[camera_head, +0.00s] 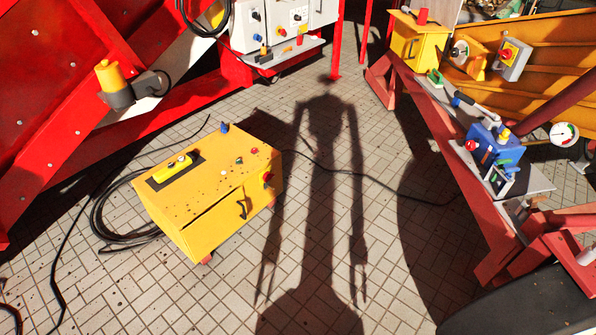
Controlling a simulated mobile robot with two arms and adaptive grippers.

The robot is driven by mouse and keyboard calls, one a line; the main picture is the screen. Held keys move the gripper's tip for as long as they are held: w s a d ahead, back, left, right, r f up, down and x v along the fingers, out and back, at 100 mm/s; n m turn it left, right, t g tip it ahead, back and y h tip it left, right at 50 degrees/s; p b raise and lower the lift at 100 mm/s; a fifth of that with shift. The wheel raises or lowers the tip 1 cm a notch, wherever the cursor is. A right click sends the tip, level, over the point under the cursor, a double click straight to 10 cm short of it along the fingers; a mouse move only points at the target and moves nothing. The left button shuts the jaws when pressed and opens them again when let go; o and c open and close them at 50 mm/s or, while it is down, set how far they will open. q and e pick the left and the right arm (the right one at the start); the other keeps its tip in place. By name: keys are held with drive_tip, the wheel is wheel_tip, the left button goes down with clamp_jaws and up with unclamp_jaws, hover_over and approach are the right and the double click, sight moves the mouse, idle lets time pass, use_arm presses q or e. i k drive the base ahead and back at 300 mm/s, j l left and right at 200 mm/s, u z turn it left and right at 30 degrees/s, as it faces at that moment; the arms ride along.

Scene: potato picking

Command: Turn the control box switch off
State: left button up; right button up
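A yellow control box (217,195) stands on the tiled floor left of the middle. Small coloured knobs and buttons sit on its top and right end, including a red one (267,177) and a blue one (225,127). A yellow handheld piece (174,167) lies on a dark pad on its top. A grey box with a red and yellow switch (509,55) is at the upper right on the yellow panel. White boxes with knobs (297,15) stand at the top. I cannot tell any switch's position. Neither gripper is in view; only my shadow falls on the floor.
Black cables (125,225) lie coiled left of the yellow box, and one runs right across the floor. Red machine frames (60,110) stand at the left. A red bench (450,140) at the right carries a blue device (492,148). The floor in the middle is open.

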sight(267, 176)
drive_tip(key=i+l+z, duration=0.25)
drive_tip(key=i, duration=0.65)
drive_tip(key=i+l+z, duration=0.2)
drive_tip(key=i, duration=0.65)
drive_tip(key=i+u, duration=0.3)
drive_tip(key=u, duration=0.15)
drive_tip(key=i+l+u, duration=0.25)
drive_tip(key=u, duration=0.15)
drive_tip(key=i+l+u, duration=0.25)
drive_tip(key=u, duration=0.2)
drive_tip(key=i+l+u, duration=0.4)
drive_tip(key=k+j, duration=0.05)
drive_tip(key=k, duration=0.05)
